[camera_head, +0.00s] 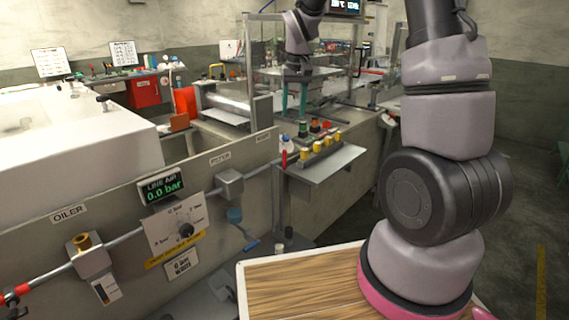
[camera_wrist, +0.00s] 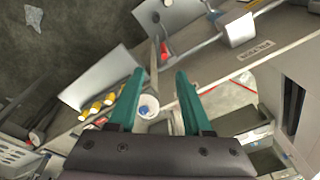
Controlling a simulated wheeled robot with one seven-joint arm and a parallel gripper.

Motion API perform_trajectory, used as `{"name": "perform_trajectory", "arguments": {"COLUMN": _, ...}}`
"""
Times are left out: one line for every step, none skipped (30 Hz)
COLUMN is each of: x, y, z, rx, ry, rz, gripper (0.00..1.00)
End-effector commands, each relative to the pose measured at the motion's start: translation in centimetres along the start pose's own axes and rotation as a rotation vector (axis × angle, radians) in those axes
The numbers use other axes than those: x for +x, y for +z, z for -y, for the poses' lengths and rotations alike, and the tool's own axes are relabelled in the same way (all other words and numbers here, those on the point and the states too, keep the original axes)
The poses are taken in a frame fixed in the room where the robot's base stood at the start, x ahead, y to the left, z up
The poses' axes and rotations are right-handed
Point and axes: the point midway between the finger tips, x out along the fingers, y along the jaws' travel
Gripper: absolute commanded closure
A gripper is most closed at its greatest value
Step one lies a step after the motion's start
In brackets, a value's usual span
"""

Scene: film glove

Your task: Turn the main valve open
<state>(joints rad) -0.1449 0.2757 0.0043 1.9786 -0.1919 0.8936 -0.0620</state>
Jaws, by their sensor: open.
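The main valve's red handle (camera_head: 284,158) stands upright at the right end of the air pipe in the head view, by the rightmost label on the panel. A red part (camera_wrist: 166,49) that looks like the same handle shows in the wrist view, beyond and between the fingertips. My gripper (camera_head: 294,110) has two teal fingers pointing down above the bench, apart from the handle. In the wrist view my gripper (camera_wrist: 160,73) is open with nothing between the fingers. The line air display (camera_head: 162,186) reads 0.0 bar.
A grey shelf (camera_head: 325,163) with several yellow-topped parts juts out right of the handle. A white and blue cup (camera_wrist: 148,106) sits below my fingers in the wrist view. The filter block (camera_head: 230,183) and oiler (camera_head: 90,255) sit along the pipe. A wooden top (camera_head: 300,285) is in front.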

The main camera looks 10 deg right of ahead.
Motion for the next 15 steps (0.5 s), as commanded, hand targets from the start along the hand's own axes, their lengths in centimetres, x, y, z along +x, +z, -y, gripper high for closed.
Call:
{"name": "perform_trajectory", "arguments": {"x": 2.4, "y": -0.7, "z": 0.4, "rx": -0.019, "ry": 0.012, "rz": 0.032, "gripper": 0.5}}
{"name": "perform_trajectory", "arguments": {"x": 3.6, "y": -1.1, "z": 0.6, "rx": -0.029, "ry": 0.018, "rz": 0.046, "gripper": 0.5}}
{"name": "perform_trajectory", "arguments": {"x": 5.0, "y": -1.5, "z": 0.8, "rx": -0.042, "ry": 0.025, "rz": 0.062, "gripper": 0.5}}
{"name": "perform_trajectory", "arguments": {"x": 5.9, "y": -1.8, "z": 1.0, "rx": -0.051, "ry": 0.031, "rz": 0.073, "gripper": 0.5}}
{"name": "perform_trajectory", "arguments": {"x": 6.8, "y": -2.0, "z": 1.1, "rx": -0.059, "ry": 0.035, "rz": 0.082, "gripper": 0.5}}
{"name": "perform_trajectory", "arguments": {"x": 7.7, "y": -2.2, "z": 1.3, "rx": -0.068, "ry": 0.04, "rz": 0.092, "gripper": 0.5}}
{"name": "perform_trajectory", "arguments": {"x": 8.3, "y": -2.3, "z": 1.3, "rx": -0.073, "ry": 0.043, "rz": 0.099, "gripper": 0.5}}
{"name": "perform_trajectory", "arguments": {"x": 8.8, "y": -2.4, "z": 1.4, "rx": -0.077, "ry": 0.045, "rz": 0.104, "gripper": 0.5}}
{"name": "perform_trajectory", "arguments": {"x": 9.3, "y": -2.5, "z": 1.5, "rx": -0.081, "ry": 0.047, "rz": 0.109, "gripper": 0.5}}
{"name": "perform_trajectory", "arguments": {"x": 9.6, "y": -2.6, "z": 1.5, "rx": -0.083, "ry": 0.048, "rz": 0.111, "gripper": 0.5}}
{"name": "perform_trajectory", "arguments": {"x": 9.8, "y": -2.6, "z": 1.5, "rx": -0.085, "ry": 0.049, "rz": 0.113, "gripper": 0.5}}
{"name": "perform_trajectory", "arguments": {"x": 10.2, "y": -2.6, "z": 1.5, "rx": -0.087, "ry": 0.05, "rz": 0.116, "gripper": 0.5}}
{"name": "perform_trajectory", "arguments": {"x": 10.4, "y": -2.6, "z": 1.5, "rx": -0.087, "ry": 0.051, "rz": 0.116, "gripper": 0.5}}
{"name": "perform_trajectory", "arguments": {"x": 10.7, "y": -2.5, "z": 1.5, "rx": -0.087, "ry": 0.051, "rz": 0.116, "gripper": 0.5}}
{"name": "perform_trajectory", "arguments": {"x": 11.2, "y": -2.5, "z": 1.5, "rx": -0.087, "ry": 0.051, "rz": 0.117, "gripper": 0.5}}
